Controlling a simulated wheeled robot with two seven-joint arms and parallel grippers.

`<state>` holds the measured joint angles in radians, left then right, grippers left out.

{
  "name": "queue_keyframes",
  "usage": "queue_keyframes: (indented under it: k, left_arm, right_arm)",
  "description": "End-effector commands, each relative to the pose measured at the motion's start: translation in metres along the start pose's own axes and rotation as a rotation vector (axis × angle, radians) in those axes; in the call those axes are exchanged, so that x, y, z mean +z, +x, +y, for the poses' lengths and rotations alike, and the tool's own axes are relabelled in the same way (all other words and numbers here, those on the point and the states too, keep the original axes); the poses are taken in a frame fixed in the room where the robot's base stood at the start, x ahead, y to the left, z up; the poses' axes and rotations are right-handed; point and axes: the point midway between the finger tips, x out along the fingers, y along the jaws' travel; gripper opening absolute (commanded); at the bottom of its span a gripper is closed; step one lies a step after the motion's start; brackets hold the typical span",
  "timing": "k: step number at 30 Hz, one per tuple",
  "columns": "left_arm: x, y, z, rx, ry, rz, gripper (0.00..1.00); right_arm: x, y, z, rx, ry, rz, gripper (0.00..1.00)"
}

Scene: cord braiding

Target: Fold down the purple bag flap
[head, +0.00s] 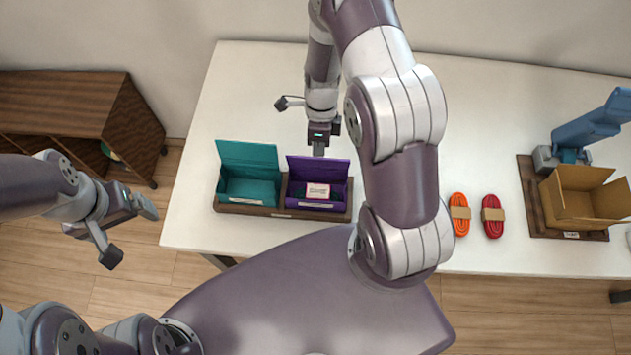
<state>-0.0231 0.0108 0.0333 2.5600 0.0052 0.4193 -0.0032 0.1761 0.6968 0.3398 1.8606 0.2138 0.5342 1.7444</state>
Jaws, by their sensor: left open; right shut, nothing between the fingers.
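The purple bag (333,194) sits in the right part of a dark wooden tray (284,212) on the white table. Its purple flap (318,167) stands up at the back, and a pink and white packet (317,190) shows inside. My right gripper (319,150) is shut and empty, just behind the top edge of the flap; I cannot tell whether it touches. My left gripper (130,230) is open and empty, off the table's left edge, over the floor.
A teal bag (248,190) with its flap up stands left of the purple one. Orange cord (459,225) and red cord (493,228) bundles lie to the right. An open cardboard box (575,207) and a blue device (590,130) stand far right. A wooden shelf (110,115) is at left.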

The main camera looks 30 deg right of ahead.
Motion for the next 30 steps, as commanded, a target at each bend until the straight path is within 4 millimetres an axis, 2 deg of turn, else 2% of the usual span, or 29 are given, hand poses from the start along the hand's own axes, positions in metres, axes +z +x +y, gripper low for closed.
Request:
queue_keyframes:
  k: [7,20,30]
  left_arm:
    - [-0.001,-0.006,0.0,0.0,0.0,0.0,0.91]
    - [-0.001,-0.006,0.0,0.0,0.0,0.0,0.91]
    - [-0.001,-0.005,0.0,0.0,0.0,0.0,0.91]
  right_arm:
    - [0.0,0.003,0.016,0.001,0.001,0.0,0.0]
    - [0.0,0.006,0.019,0.001,0.0,0.0,0.0]
    - [0.0,0.018,0.035,0.001,0.001,0.0,0.0]
